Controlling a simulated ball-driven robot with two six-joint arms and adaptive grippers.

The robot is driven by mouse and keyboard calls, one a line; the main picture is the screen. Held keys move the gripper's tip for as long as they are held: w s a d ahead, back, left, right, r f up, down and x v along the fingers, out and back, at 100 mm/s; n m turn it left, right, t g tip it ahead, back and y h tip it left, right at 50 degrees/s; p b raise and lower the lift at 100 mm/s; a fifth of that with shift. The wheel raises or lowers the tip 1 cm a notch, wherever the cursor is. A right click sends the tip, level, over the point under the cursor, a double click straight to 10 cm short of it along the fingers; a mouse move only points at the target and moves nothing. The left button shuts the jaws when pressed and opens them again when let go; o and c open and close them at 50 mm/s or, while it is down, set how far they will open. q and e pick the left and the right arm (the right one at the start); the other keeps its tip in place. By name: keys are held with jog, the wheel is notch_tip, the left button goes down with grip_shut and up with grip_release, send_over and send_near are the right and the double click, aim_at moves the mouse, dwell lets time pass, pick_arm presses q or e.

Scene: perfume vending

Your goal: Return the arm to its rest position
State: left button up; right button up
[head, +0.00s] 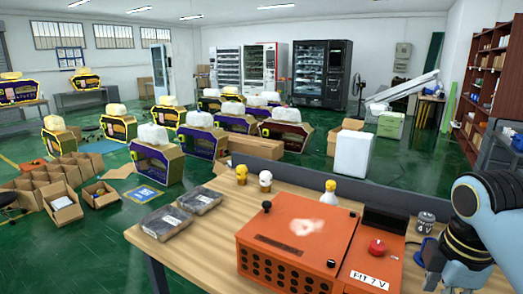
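My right arm comes in from the right edge, pale blue with dark and gold parts. Its gripper (432,276) points down over the right end of the wooden table (195,255), beside the orange machine (290,245). The fingers are dark and small, so I cannot tell whether they are open or shut or hold anything. My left arm and gripper are not in view.
A red button (377,247) sits on the machine's right part. Two dark packs (167,222) lie at the table's left. Small yellow-and-white figures (266,180) stand along the back edge. A grey-lidded jar (426,222) stands close to my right arm.

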jog(key=s+a+m+t, duration=0.2)
jog(key=s+m+t, duration=0.1)
jog(key=s+m, duration=1.3)
jog(key=s+d+f+n+g+b, duration=0.15)
jog(key=f+b, duration=0.45)
jog(key=f, duration=1.2)
jog(key=s+d+f+b, duration=0.15)
jog(key=f+b, duration=0.55)
jog(key=f, duration=1.1)
pick_arm(q)
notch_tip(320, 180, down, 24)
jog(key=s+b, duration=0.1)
jog(key=b, duration=1)
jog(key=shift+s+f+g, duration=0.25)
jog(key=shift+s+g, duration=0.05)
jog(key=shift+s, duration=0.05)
pick_arm(e)
jog(key=s+f, duration=1)
jog(key=f, duration=0.4)
jog(key=s+f+g, duration=0.1)
jog(key=s+f, duration=0.9)
jog(key=f, duration=0.5)
jog(key=shift+d+f, duration=0.15)
jog(key=shift+f, duration=0.05)
